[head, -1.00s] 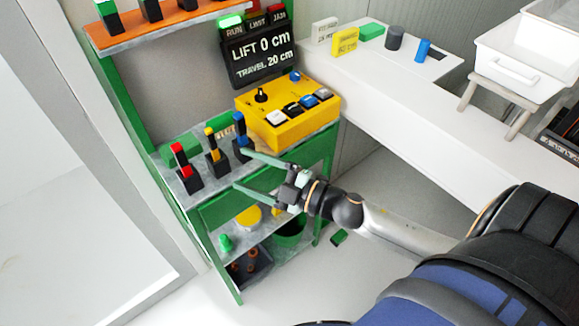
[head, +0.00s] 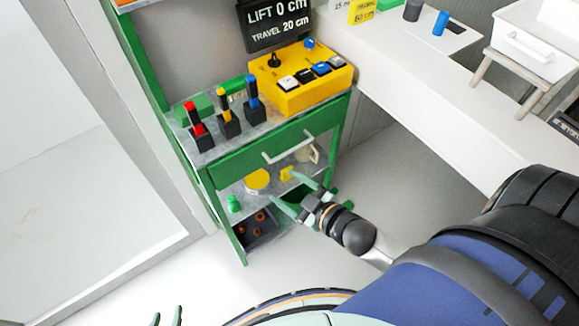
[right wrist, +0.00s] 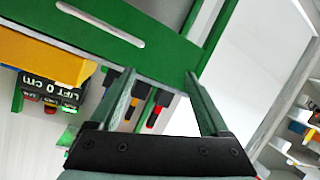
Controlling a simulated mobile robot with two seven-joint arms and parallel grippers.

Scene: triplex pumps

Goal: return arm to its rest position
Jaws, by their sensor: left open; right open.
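My right gripper (head: 283,186) is open and empty in front of the lower shelves of the green bench, below its drawer. In the right wrist view its two fingers (right wrist: 158,76) stand apart with nothing between them, the drawer front and levers beyond. My left gripper (head: 167,316) shows only as two separated fingertips at the bottom edge, over the floor; the rest of it is out of frame. Red (head: 195,120), yellow (head: 226,107) and blue (head: 252,95) levers stand on the bench top, clear of both grippers.
A yellow control box (head: 300,92) sits on the bench, below a black sign (head: 275,25) reading lift 0 cm. The green drawer (head: 240,160) has a pale handle. A white counter (head: 420,90) runs along the right. The floor (head: 200,285) before the bench is clear.

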